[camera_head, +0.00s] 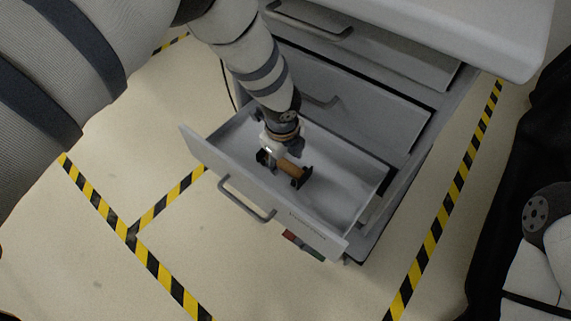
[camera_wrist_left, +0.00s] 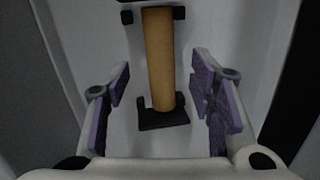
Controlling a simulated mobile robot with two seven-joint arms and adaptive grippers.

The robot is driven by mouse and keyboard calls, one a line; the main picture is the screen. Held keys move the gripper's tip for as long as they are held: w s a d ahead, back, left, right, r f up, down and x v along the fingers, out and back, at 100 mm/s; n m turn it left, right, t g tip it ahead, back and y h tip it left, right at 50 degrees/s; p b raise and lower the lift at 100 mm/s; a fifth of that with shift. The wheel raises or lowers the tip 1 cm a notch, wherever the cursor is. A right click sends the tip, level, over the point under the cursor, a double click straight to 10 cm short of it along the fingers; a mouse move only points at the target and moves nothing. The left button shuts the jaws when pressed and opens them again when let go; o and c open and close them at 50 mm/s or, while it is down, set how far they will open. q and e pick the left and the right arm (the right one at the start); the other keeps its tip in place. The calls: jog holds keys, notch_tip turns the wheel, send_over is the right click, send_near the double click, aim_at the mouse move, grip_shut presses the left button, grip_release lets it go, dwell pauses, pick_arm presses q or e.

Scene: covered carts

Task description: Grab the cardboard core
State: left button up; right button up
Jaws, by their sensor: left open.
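The cardboard core (camera_head: 291,168) is a brown cylinder inside the open drawer (camera_head: 330,243). It rests on a black holder with an upright at each end, and the holder (camera_wrist_left: 163,115) shows in the left wrist view. My left gripper (camera_head: 277,151) reaches down into the drawer over the core and hides part of it. In the left wrist view its fingers are open, one on each side of the core (camera_wrist_left: 158,60), with gaps between. My right gripper is out of view; only part of my right arm shows at the lower right.
The drawer walls stand close around my left gripper. The grey cabinet (camera_head: 345,75) has more drawers above, with handles, under a white top (camera_head: 440,25). Yellow-black tape marks the open floor.

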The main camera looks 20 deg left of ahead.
pick_arm(q)
notch_tip(320, 180, down, 2)
jog(key=shift+w+f, duration=0.1)
jog(key=shift+w, duration=0.05)
jog(key=c, duration=0.9)
